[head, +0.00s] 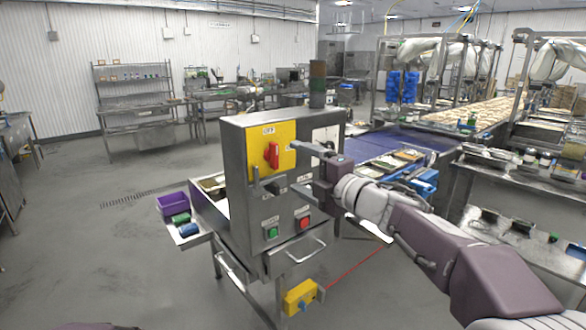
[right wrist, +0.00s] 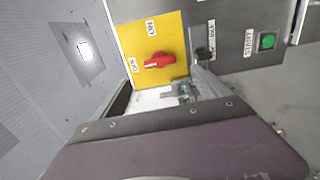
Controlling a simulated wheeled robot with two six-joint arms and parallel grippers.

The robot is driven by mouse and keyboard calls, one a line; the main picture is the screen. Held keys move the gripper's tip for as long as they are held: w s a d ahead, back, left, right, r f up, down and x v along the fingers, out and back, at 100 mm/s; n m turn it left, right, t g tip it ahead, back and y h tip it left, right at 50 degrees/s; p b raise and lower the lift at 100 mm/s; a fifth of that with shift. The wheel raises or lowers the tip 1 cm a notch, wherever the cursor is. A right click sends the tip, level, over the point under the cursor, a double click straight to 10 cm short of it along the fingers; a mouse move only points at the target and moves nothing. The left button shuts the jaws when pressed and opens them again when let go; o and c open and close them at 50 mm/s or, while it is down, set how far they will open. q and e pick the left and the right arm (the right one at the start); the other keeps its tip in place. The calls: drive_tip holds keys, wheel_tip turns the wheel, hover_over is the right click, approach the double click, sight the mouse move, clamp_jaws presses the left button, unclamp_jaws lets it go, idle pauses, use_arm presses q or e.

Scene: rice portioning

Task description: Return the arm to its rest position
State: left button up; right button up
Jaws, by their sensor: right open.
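My right arm reaches in from the lower right of the head view. Its right gripper (head: 284,168) is open in front of the steel control cabinet (head: 240,215), with nothing seen between its fingers. The red rotary switch (head: 272,154) on the yellow plate (head: 288,133) is close to the left of the fingers. The switch also shows in the right wrist view (right wrist: 158,61), apart from the gripper body, with ON and OFF labels beside it. I cannot tell whether a finger touches the cabinet. My left gripper is not in view.
A green button (head: 272,232) and a red button (head: 305,223) sit low on the cabinet front, above a handle (head: 305,251). A purple bin (head: 172,204) stands on a side shelf at left. A blue conveyor (head: 400,142) runs behind the arm. Floor at left is clear.

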drive_tip(key=s+d+f+m+g+h, duration=0.2)
drive_tip(key=d+f+m+h, duration=0.4)
drive_tip(key=f, duration=0.6)
drive_tip(key=s+d+f+m+g+h, duration=0.1)
drive_tip(key=s+d+f+m+h, duration=0.2)
drive_tip(key=f+m, duration=0.7)
drive_tip(key=s+d+f+m+g, duration=0.1)
drive_tip(key=s+f+m+g, duration=0.4)
drive_tip(key=s+f, duration=0.4)
drive_tip(key=s+d+f+m+g+h, duration=0.1)
drive_tip(key=s+f+m+g, duration=0.3)
drive_tip(key=s+f, duration=0.5)
drive_tip(key=s+d+g, duration=0.1)
drive_tip(key=s, duration=0.3)
drive_tip(key=shift+s+d+f+m+p, duration=0.2)
drive_tip(key=shift+d+f+m+p, duration=0.1)
drive_tip(key=shift+m+p, duration=0.1)
